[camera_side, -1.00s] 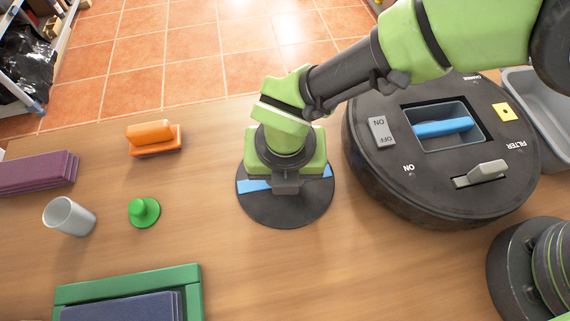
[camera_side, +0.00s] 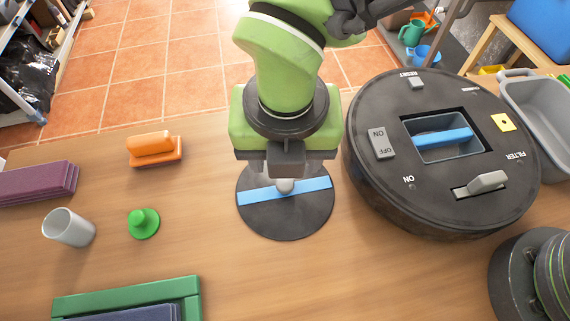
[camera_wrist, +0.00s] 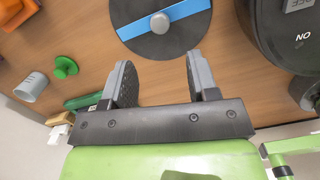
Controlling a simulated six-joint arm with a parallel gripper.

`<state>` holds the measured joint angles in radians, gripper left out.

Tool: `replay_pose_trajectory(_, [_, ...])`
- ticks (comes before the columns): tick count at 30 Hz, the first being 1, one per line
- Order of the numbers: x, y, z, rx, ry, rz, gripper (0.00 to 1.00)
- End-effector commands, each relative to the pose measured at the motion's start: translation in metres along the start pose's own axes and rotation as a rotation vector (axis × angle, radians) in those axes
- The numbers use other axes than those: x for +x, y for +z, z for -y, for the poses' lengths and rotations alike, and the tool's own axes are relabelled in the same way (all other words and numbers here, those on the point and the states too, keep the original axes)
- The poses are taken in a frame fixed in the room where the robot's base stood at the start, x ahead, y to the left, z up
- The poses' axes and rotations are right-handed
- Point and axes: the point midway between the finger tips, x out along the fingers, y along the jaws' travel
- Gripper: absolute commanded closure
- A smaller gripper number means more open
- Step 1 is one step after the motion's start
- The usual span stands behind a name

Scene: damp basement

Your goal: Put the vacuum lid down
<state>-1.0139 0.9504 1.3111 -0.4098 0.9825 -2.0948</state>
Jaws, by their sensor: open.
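The vacuum lid (camera_side: 287,220) is a flat black disc with a blue stripe and a grey knob. It lies on the wooden table, left of the round black vacuum body (camera_side: 440,205). In the wrist view the lid (camera_wrist: 181,40) is beyond the fingertips, with its knob clear of them. My gripper (camera_wrist: 157,68) is open and empty, its two fingers well apart. In the side view my gripper (camera_side: 285,180) is above the far part of the lid, and its fingers are largely hidden.
Left on the table are an orange block (camera_side: 154,149), a green knobbed piece (camera_side: 144,222), a grey cup (camera_side: 70,228), a purple stack (camera_side: 38,182) and a green tray (camera_side: 190,292). A grey bin (camera_side: 545,120) and a disc stack (camera_side: 535,270) stand right. Table in front of the lid is clear.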

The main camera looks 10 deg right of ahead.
Motion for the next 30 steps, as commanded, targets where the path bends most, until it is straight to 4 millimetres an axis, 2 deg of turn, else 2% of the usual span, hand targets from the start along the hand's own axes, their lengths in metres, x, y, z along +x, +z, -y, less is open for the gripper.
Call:
replay_pose_trajectory(3, [-0.017,0.0,-0.001,-0.001,0.003,0.001,0.46])
replay_pose_trajectory(6, [-0.023,0.0,0.0,0.0,0.001,0.0,0.46])
replay_pose_trajectory(14, [-0.026,0.0,0.0,0.003,0.001,0.0,0.46])
replay_pose_trajectory(17, [-0.035,0.009,0.005,0.075,0.013,-0.001,0.46])
replay_pose_trajectory(20, [-0.061,0.03,0.024,0.288,0.048,-0.007,0.46])
replay_pose_trajectory(23, [-0.099,0.057,0.059,0.636,0.103,-0.022,0.46])
replay_pose_trajectory(27, [-0.15,0.081,0.125,1.201,0.195,-0.062,0.46])
replay_pose_trajectory(30, [-0.178,0.083,0.172,1.6,0.269,-0.104,0.46])
